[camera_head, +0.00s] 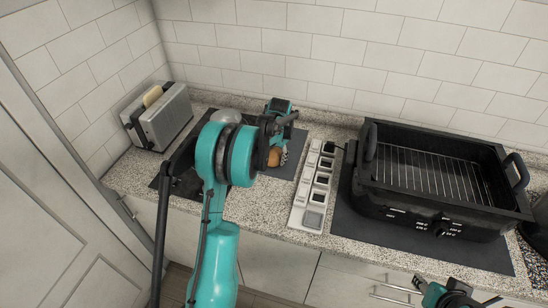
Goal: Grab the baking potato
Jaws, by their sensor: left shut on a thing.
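The baking potato (274,157) is a small brown-orange lump over the dark mat on the counter, partly hidden by my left arm and gripper. My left gripper (279,147) is at the potato and shut on it. Whether the potato touches the mat cannot be told. My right gripper (458,297) shows only in part at the bottom right edge, in front of the counter and away from the potato; its fingers are not clear.
A toaster (163,117) with bread stands at the left by the wall. A white power strip (315,187) lies right of the potato. A large black roaster with a wire rack (435,177) stands on a dark mat (370,232) at the right. A tiled wall closes the back.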

